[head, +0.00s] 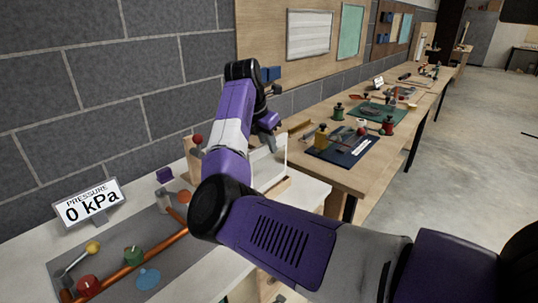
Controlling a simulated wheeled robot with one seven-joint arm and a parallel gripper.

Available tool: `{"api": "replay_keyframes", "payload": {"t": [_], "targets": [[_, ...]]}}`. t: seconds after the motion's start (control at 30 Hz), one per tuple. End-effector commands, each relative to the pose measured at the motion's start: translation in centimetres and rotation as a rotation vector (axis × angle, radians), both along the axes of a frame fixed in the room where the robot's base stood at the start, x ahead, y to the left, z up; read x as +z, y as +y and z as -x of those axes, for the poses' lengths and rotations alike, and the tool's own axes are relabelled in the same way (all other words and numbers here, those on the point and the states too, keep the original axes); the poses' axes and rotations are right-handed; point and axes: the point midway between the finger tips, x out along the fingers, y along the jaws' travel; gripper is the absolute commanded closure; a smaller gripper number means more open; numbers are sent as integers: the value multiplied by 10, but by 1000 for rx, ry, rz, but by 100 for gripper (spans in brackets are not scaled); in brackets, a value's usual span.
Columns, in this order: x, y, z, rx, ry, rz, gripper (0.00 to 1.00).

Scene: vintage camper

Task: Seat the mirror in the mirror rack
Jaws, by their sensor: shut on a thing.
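My gripper (270,137) is beyond my bent arm, pointing down at the far right end of the white bench. A pale, thin-framed upright panel, which looks like the mirror (272,167), is right below it. The jaws are small here and partly hidden, but they appear closed at the panel's top edge. A light wooden strip, perhaps part of the mirror rack (279,188), lies at the panel's foot. My arm hides the panel's lower left, so I cannot tell whether the panel rests in the rack or is just above it.
On the white bench (315,193) are a pressure display (87,203) reading 0 kPa, a copper pipe (130,262), coloured valve knobs and a red-topped lever (197,140). A wooden workbench (345,178) with mats and small parts stands behind. A grey block wall (100,130) bounds the left.

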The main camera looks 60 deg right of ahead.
Motion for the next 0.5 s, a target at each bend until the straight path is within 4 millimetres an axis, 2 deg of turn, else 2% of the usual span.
{"api": "replay_keyframes", "payload": {"t": [0.17, 0.4, 0.5], "targets": [[-10, 0, 0, -1, 0, 1, 100], [-39, 0, 1, -1, 0, 1, 100], [-41, 0, 0, -1, -2, 2, 100]]}}
